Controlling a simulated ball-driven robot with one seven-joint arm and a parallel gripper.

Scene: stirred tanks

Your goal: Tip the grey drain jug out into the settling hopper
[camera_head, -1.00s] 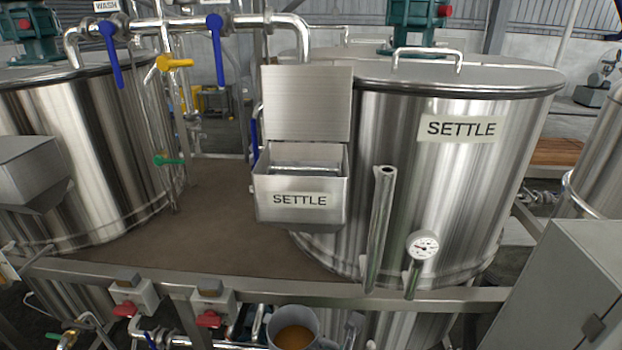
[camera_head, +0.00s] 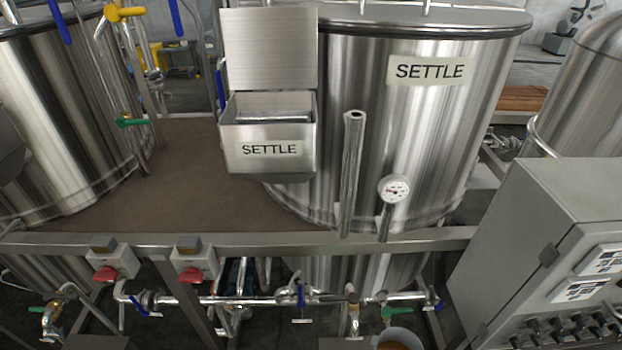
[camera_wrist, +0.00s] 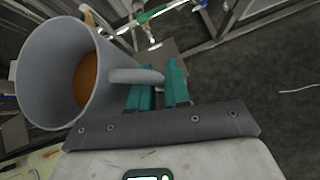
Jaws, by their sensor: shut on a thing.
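The grey drain jug (camera_wrist: 45,75) is in the wrist view at the left, with orange-brown liquid inside. My gripper (camera_wrist: 160,85) has teal fingers shut on the jug's handle. In the head view the jug (camera_head: 398,334) shows only its rim and liquid at the bottom edge, right of centre. The settling hopper (camera_head: 268,160) is a steel box labelled SETTLE with its lid raised, on the front of the settling tank (camera_head: 430,130). The jug is below and to the right of the hopper in the head view, well apart from it. My gripper is out of the head view.
A steel frame rail (camera_head: 250,243) runs across below the hopper. Pipes with several valves (camera_head: 300,298) lie under it. A grey control cabinet (camera_head: 530,230) stands at the right. An upright pipe (camera_head: 351,175) and a gauge (camera_head: 393,189) are right of the hopper.

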